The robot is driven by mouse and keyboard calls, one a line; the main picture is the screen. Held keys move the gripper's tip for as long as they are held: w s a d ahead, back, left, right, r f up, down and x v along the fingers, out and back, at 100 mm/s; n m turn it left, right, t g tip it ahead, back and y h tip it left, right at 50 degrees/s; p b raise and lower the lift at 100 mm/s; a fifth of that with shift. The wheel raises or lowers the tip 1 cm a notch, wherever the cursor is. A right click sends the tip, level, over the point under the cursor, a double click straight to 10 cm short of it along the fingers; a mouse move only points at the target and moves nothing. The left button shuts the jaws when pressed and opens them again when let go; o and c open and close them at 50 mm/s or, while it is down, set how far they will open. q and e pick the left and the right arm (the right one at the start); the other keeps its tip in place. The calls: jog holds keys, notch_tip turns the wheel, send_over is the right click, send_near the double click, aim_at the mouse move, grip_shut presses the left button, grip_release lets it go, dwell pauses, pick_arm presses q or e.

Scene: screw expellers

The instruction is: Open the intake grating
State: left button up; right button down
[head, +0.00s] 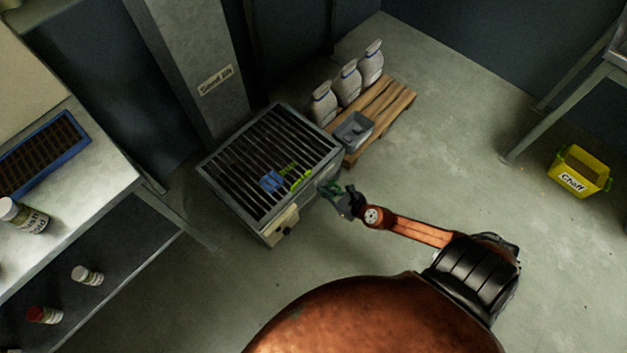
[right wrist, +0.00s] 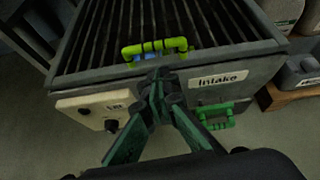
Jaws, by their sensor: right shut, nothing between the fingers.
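The intake grating (head: 262,150) is a panel of dark parallel bars on top of a grey metal box, and it lies flat and closed. A lime-green handle (head: 301,181) sits at its near edge; the handle also shows in the right wrist view (right wrist: 154,47). The box front (right wrist: 260,82) carries an "Intake" label. My right gripper (right wrist: 158,78) is shut and empty in front of the box, its tips just below the lime handle in the picture. I cannot tell whether they touch anything. In the head view the right gripper (head: 340,196) is beside the box's front side. My left gripper is not in view.
A darker green handle (right wrist: 215,115) is on the box front below the label. A cream control box (right wrist: 102,108) with a knob is left of it. A pallet (head: 385,112) with white sacks and a grey bin (head: 353,130) stand behind. Open floor lies right.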

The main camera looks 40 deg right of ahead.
pick_arm(q)
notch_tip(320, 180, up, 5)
jog(key=b, duration=0.2)
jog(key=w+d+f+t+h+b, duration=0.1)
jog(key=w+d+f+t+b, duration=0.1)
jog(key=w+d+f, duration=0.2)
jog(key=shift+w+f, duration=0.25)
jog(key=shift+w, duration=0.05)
pick_arm(e)
jog(key=w+a+f+n, duration=0.2)
jog(key=w+a+f, duration=0.1)
jog(key=w, duration=0.4)
jog(key=shift+w+a+f+t+y, duration=0.3)
jog(key=shift+f+y, duration=0.1)
jog(key=shift+f, duration=0.15)
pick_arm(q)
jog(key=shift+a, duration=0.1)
pick_arm(e)
jog(key=shift+d, duration=0.1)
